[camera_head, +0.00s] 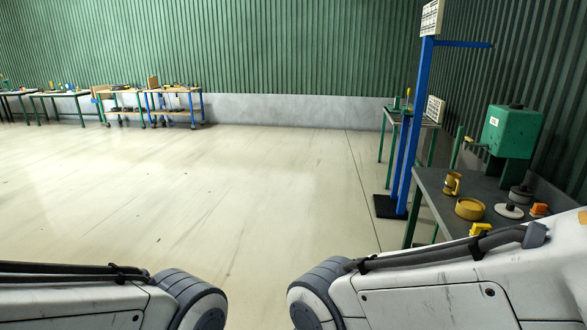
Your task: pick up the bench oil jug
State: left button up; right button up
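A small ochre-yellow jug with a side handle (452,184) stands upright on the dark-topped bench (431,182) at the right. It looks like the bench oil jug. A round yellow dish (470,208) sits just in front of it. Parts of both my arms show along the bottom edge, on the left and on the right. Neither of my grippers shows, so I cannot see whether they are open or shut. My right arm covers the near part of the bench.
A blue post (409,130) on a black base rises left of the bench. A green-legged table (412,118) stands behind it. Several work tables line the far left wall. The floor (200,180) between is clear.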

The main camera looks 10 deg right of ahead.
aim_at(452, 185)
jog(key=u, duration=0.1)
jog(key=i, duration=2.1)
jog(key=z, duration=0.95)
jog(key=i, duration=1.75)
jog(key=z, duration=1.25)
jog(key=i, duration=0.2)
jog(key=u, duration=0.25)
